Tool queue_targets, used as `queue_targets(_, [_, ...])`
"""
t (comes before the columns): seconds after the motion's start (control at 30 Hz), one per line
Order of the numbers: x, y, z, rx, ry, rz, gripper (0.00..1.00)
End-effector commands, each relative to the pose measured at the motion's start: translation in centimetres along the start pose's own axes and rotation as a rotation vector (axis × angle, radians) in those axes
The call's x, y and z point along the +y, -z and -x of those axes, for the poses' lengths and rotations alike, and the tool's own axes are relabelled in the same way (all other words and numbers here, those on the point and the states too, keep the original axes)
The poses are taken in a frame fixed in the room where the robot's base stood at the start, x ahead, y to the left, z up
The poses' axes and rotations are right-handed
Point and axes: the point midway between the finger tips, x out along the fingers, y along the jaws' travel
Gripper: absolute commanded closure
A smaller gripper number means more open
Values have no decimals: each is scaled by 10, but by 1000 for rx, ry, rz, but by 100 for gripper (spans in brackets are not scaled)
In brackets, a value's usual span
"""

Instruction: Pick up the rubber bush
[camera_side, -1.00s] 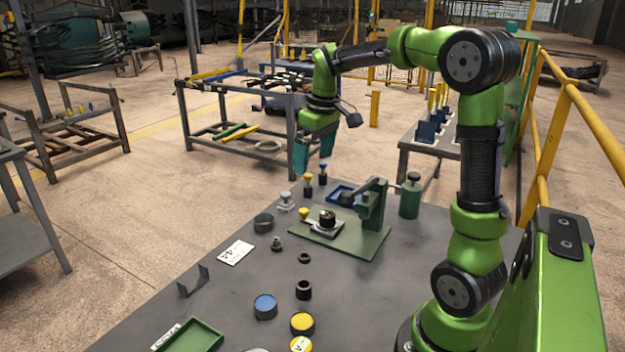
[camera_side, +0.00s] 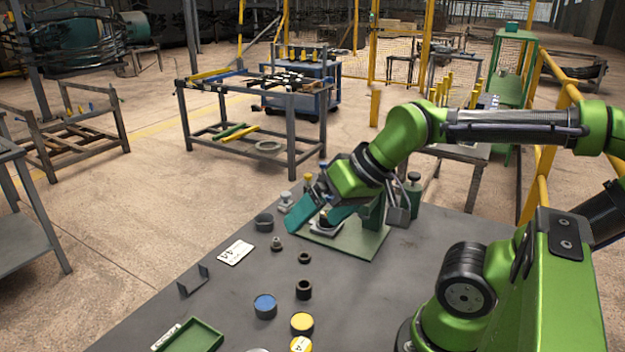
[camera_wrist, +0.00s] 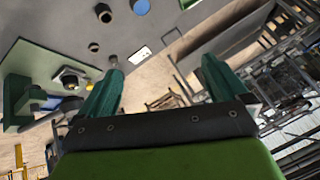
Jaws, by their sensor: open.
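A black hollow cylinder (camera_side: 304,290) stands on the grey table and looks like the rubber bush. It also shows at the top of the wrist view (camera_wrist: 104,13). A smaller dark ring (camera_side: 304,257) lies behind it, and in the wrist view this ring (camera_wrist: 94,47) is below it. I cannot be sure which is the bush. My gripper (camera_side: 317,220) is tilted over the green press plate, behind and apart from both. In the wrist view its two teal fingers (camera_wrist: 160,64) are spread wide with nothing between them.
The green press (camera_side: 370,240) stands right behind the rings, partly hidden by my gripper. A grey-green knob (camera_side: 277,243), a white card (camera_side: 236,252) and a dark cup (camera_side: 264,222) are to the left. Blue-topped (camera_side: 265,305) and yellow-topped (camera_side: 302,323) tins and a green tray (camera_side: 190,338) are in front.

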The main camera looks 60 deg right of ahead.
Motion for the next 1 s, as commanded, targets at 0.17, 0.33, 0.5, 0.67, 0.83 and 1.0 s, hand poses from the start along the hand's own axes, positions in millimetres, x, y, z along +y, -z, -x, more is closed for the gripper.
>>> queue_targets(0.17, [0,0,0,0,-1,1,8])
queue_targets(0.33, [0,0,0,0,-1,1,24])
queue_targets(0.5, [0,0,0,0,-1,1,24])
queue_targets(0.67, [9,2,-11,-42,-29,-34,24])
queue_targets(0.83, [36,42,-31,-117,-99,-226,24])
queue_targets(1.0, [86,95,-53,-164,-240,-713,24])
